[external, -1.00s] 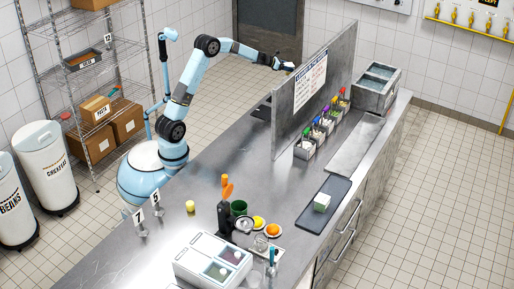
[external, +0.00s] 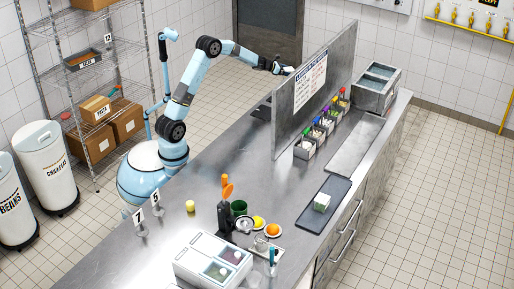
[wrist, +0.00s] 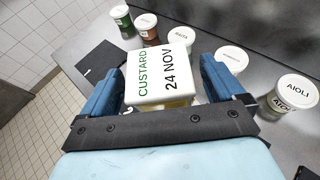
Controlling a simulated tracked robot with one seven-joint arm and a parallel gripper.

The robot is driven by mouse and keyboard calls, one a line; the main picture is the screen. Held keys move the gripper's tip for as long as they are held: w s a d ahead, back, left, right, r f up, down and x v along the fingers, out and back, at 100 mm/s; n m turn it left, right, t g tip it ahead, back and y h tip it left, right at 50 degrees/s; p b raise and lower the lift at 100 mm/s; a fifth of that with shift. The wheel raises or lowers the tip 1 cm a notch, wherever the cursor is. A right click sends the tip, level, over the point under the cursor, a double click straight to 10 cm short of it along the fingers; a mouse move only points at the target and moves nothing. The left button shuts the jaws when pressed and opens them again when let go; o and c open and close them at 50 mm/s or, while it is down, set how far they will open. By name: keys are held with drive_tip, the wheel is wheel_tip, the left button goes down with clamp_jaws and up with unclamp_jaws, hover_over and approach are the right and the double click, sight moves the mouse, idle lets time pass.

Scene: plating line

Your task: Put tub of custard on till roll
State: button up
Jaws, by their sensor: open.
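The tub of custard (wrist: 160,78) has a white square lid reading CUSTARD 24 NOV and shows in the wrist view. My gripper (wrist: 161,64) is open, with one blue finger on each side of the tub. The lid's near edge lies close to the gripper's dark crossbar. I cannot tell whether a finger touches the tub. In the external view my gripper (external: 284,69) is at the far end of the counter, by the divider, and the tub is hidden. I cannot pick out the till roll for certain in either view.
An upright metal divider (external: 318,90) stands beside my gripper. The counter's middle (external: 215,160) is clear. A small yellow object (external: 190,206) and a dark tray (external: 312,217) are nearer.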

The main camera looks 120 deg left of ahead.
drive_tip(key=shift+s+d+r, duration=0.1)
drive_tip(key=shift+r, duration=0.1)
drive_tip(key=v, duration=1.1)
drive_tip(key=shift+s+d+r, duration=0.2)
drive_tip(key=shift+d, duration=0.05)
